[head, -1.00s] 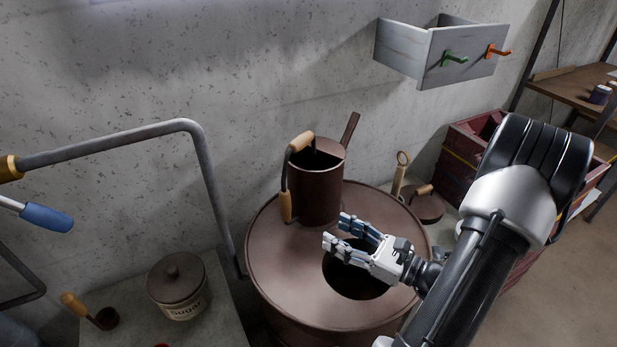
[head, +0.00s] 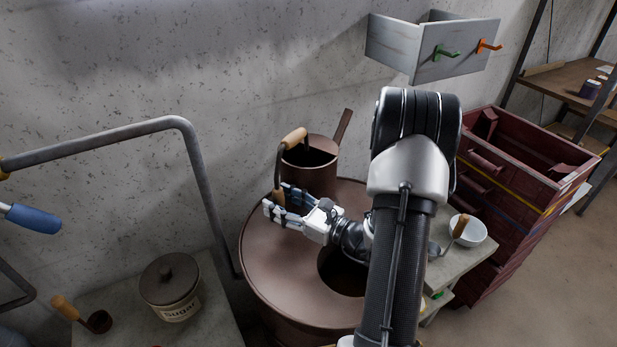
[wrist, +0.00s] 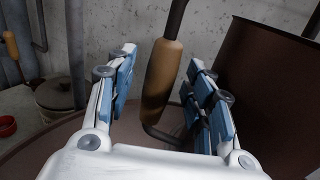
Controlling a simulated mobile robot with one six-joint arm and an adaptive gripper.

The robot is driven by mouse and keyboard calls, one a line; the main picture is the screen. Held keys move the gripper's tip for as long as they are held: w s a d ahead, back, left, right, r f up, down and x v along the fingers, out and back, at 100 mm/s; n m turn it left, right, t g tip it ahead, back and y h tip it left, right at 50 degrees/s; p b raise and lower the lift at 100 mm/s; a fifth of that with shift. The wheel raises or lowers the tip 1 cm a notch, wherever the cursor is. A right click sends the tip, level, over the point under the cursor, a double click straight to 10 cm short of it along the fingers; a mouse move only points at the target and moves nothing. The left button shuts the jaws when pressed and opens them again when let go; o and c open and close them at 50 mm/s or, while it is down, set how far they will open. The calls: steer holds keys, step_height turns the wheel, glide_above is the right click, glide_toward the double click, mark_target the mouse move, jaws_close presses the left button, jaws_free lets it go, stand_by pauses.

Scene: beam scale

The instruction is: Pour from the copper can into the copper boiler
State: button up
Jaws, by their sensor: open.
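The copper can (head: 319,170) stands upright on the lid of the copper boiler (head: 270,254), behind the boiler's round dark opening. Its spout points up and to the right, and its handle with wooden grips is on the left. My gripper (head: 275,204) is open at the can's lower wooden grip. In the wrist view, that grip (wrist: 161,75) stands between the two spread fingers of my gripper (wrist: 158,85), with visible gaps to both. The can's body (wrist: 265,75) is right of the fingers. My arm hides part of the boiler's opening and right side.
A sugar jar (head: 170,285) and a wooden-handled ladle (head: 85,315) are on the left counter. A bent metal pipe (head: 195,165) rises left of the boiler. A white bowl (head: 470,232) and a red crate unit (head: 510,190) are right. A drawer-like shelf (head: 455,52) hangs above.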

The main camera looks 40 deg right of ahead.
steer(key=shift+w+a, duration=0.15)
steer(key=shift+w, duration=0.45)
steer(key=shift+c, duration=0.5)
jaws_close()
stand_by(0.3)
